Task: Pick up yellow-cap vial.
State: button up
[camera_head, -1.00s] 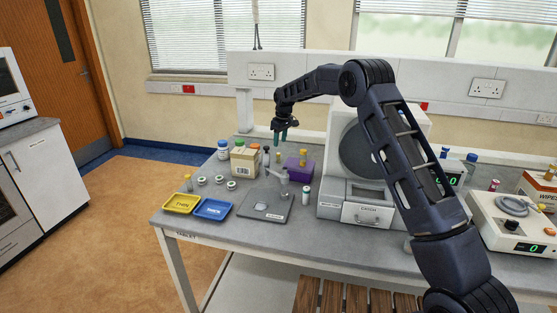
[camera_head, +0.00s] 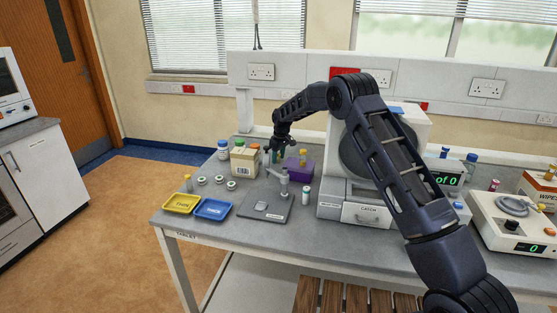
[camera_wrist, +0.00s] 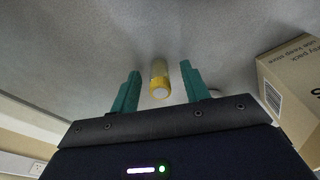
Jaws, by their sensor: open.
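The yellow-cap vial (camera_wrist: 159,78) stands out in the wrist view between my two green fingers, with clear gaps on both sides. My gripper (camera_wrist: 159,68) is open and empty, and its fingers appear to straddle the vial without touching it. In the head view my gripper (camera_head: 272,157) is low over the back of the bench, just right of the carton. The vial there is hidden or too small to make out behind the fingers.
The carton (camera_head: 244,161) is close beside my gripper; it also shows in the wrist view (camera_wrist: 290,85). A purple rack (camera_head: 299,168) stands to the right. In front are a grey stand (camera_head: 270,212), yellow tray (camera_head: 181,203) and blue tray (camera_head: 213,209).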

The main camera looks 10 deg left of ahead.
grip_shut()
